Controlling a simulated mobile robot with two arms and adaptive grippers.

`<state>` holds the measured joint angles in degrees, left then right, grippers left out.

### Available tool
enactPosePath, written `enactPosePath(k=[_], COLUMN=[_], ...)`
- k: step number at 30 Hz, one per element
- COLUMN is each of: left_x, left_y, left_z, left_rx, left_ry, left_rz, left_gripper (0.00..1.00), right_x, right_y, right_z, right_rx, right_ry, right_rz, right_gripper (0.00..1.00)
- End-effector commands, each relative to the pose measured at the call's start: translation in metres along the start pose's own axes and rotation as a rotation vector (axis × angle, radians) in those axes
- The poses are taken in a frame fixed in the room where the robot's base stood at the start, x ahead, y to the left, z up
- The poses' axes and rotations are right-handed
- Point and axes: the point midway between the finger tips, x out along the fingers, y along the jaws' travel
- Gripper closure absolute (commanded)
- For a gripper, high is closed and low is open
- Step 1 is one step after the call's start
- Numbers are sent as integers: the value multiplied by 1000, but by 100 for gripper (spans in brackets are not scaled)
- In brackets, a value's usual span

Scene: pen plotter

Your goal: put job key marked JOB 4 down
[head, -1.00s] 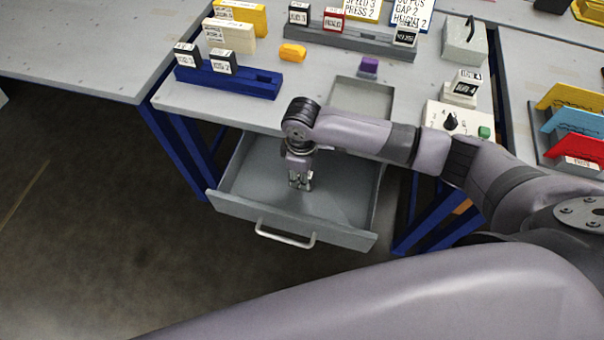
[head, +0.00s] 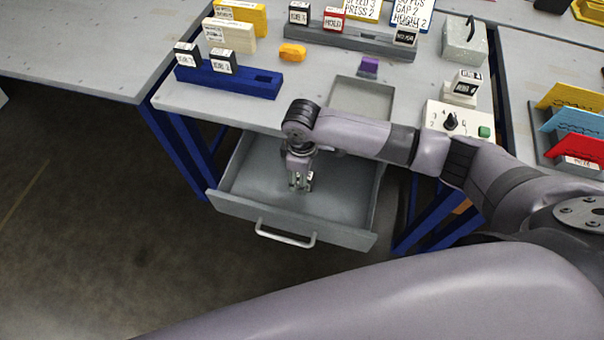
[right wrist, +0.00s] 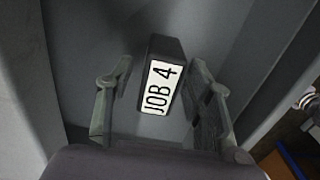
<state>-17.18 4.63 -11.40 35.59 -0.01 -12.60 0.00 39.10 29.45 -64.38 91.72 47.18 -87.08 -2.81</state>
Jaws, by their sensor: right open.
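The job key marked JOB 4 (right wrist: 162,80) is a dark block with a white label, seen in the right wrist view. It rests inside the open grey drawer (head: 345,208), between the spread fingers of my right gripper (right wrist: 160,105). A gap shows on both sides of the key, so the fingers do not hold it. In the head view my right gripper (head: 301,183) points down into the drawer and hides the key. My left gripper does not show.
The drawer has a handle (head: 285,234) at its front. On the bench above stand a blue rack (head: 228,82) with two keys, a shallow grey tray (head: 362,97), a purple block (head: 369,66) and a control box (head: 455,122) with a knob. The drawer floor around the gripper looks clear.

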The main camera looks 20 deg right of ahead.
Motion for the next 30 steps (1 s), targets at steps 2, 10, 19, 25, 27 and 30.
enactPosePath(k=[2,10,19,25,27,30], left_x=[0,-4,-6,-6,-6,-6], left_y=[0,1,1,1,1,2], left_z=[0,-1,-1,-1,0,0], left_rx=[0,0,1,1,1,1], left_ry=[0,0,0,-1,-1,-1], left_rz=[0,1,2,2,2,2], left_gripper=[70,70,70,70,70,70], right_x=[-5,-54,-109,-122,-123,-123], right_y=[0,1,0,0,0,0], right_z=[0,-1,-1,0,0,0], right_rx=[0,0,0,1,1,1], right_ry=[2,5,2,0,0,0], right_rz=[1,2,1,-1,-1,-1], right_gripper=[52,52,52,52,52,52])
